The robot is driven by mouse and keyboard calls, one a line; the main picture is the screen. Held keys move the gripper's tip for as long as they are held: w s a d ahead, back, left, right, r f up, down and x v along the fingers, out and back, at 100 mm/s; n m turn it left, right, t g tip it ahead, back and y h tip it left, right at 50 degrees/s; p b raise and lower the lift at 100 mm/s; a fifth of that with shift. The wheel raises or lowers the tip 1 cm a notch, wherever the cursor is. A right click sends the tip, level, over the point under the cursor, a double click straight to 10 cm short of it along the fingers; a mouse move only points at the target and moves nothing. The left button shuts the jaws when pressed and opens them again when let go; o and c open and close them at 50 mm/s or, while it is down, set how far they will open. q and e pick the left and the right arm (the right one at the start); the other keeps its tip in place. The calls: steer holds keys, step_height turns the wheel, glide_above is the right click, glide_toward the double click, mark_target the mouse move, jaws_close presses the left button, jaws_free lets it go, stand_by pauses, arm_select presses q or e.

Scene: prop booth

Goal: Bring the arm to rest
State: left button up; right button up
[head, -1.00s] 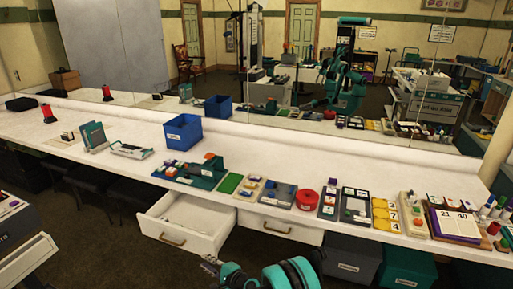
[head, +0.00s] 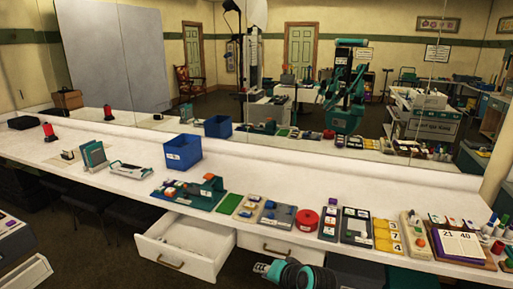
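My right arm shows at the bottom centre, in front of the counter's drawers. It has teal and black parts, and its end, where my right gripper (head: 263,268) is, points left. The fingers are too small and dark to tell open from shut, and I see nothing held there. My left arm and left gripper are out of view. The mirror behind the counter reflects my teal body (head: 345,95), too small to read the grippers.
A white counter (head: 330,180) spans the view. Its left drawer (head: 185,245) stands open near my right arm; the drawer beside it (head: 282,249) looks nearly shut. A blue bin (head: 181,155), a red round container (head: 307,221) and several trays stand on top.

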steer(key=s+d+n+h, duration=0.2)
steer(key=s+d, duration=0.5)
steer(key=s, duration=0.3)
steer(key=s+d+f+n+g+h, duration=0.1)
steer(key=s+d+n+h, duration=0.1)
steer(key=s+d, duration=0.6)
steer(key=shift+s+d+n+h, duration=0.3)
steer(key=shift+s+h, duration=0.4)
steer(key=shift+s, duration=0.35)
